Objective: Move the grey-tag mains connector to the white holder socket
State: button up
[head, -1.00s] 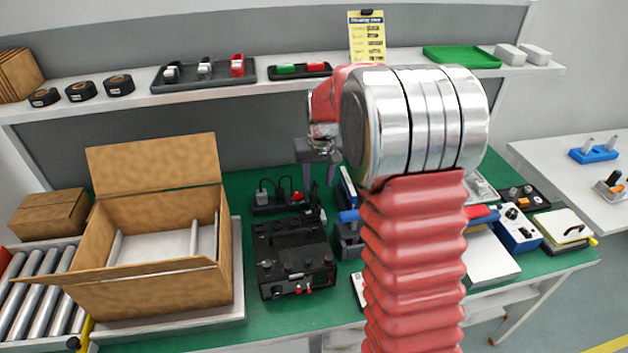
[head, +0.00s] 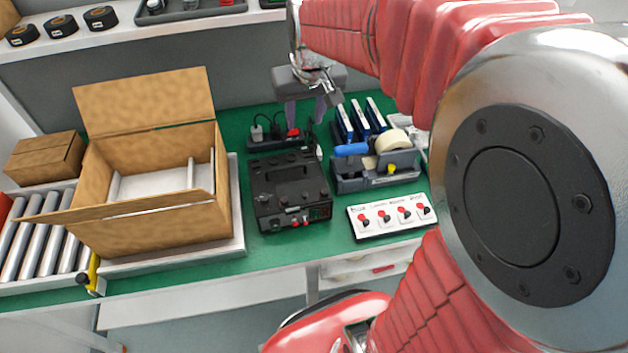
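A black power strip (head: 262,146) lies at the back of the green bench with several plugs in it. A pale grey plug (head: 257,133) stands at its left end and a red one (head: 293,134) further right. I cannot make out a tag on any plug. My gripper (head: 305,120) hangs above the right end of the strip, pointing down. Its two fingers are apart and nothing shows between them. A white holder socket cannot be picked out for certain; a dark tray (head: 205,12) on the shelf, cut by the top edge, holds pale pieces.
A black boxed device (head: 290,190) stands in front of the strip. An open cardboard box (head: 150,225) is at left. A tape dispenser (head: 365,180), blue-edged upright items (head: 362,118) and a white panel with red knobs (head: 370,228) are to the right. My arm hides the far right.

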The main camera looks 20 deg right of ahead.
jog(key=s+a+r+t, duration=0.1)
jog(key=s+a, duration=0.2)
jog(key=s, duration=0.6)
jog(key=s+a+n+t, duration=0.1)
jog(key=s+a, duration=0.2)
jog(key=s, duration=0.7)
jog(key=shift+r, duration=0.35)
jog(key=shift+c, duration=0.3)
jog(key=w+d+f+g, duration=0.1)
jog(key=w+d+f, duration=0.15)
jog(key=w, duration=0.65)
jog(key=w+d+f, duration=0.1)
jog(key=w+d, duration=0.2)
jog(key=w, duration=0.5)
jog(key=w+d+f+m, duration=0.1)
jog(key=w+d+f, duration=0.3)
jog(key=w+f, duration=0.2)
jog(key=w+d+f+g, duration=0.1)
jog(key=w+d+f, duration=0.2)
jog(key=w+f, duration=0.4)
jog(key=shift+w+d+f+m, duration=0.2)
jog(key=shift+d+f+m, duration=0.05)
jog(key=shift+d+m, duration=0.15)
jog(key=shift+f, duration=0.1)
